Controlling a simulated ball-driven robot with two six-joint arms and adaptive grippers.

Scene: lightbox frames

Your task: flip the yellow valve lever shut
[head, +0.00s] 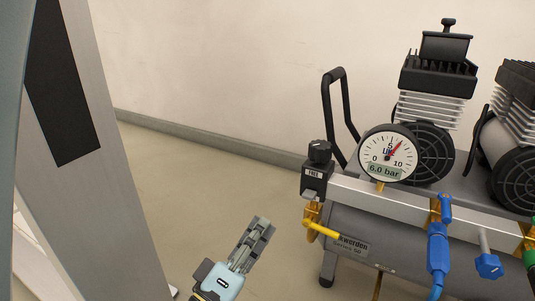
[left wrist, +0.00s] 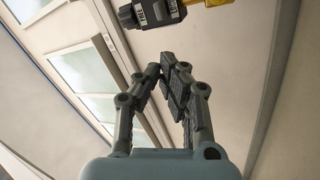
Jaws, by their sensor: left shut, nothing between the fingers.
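The yellow valve lever (head: 324,231) is on a brass valve (head: 312,211) at the left end of the compressor's manifold, below the black regulator knob. It slants down to the right, in front of the tank. My left gripper (head: 264,226) is left of the lever, apart from it, with its fingers shut and empty. In the left wrist view its fingers (left wrist: 167,62) come together at the tips. A yellow or brass part (left wrist: 216,2) is cut off at that view's top edge; I cannot tell whether it is the lever. My right gripper is not in view.
The black regulator (head: 316,175) shows in the left wrist view too (left wrist: 150,12). A gauge (head: 388,153) reads 6.0 bar. A blue coupling (head: 437,246) and blue knob (head: 488,266) sit right along the silver manifold (head: 385,200). The floor left of the compressor is clear.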

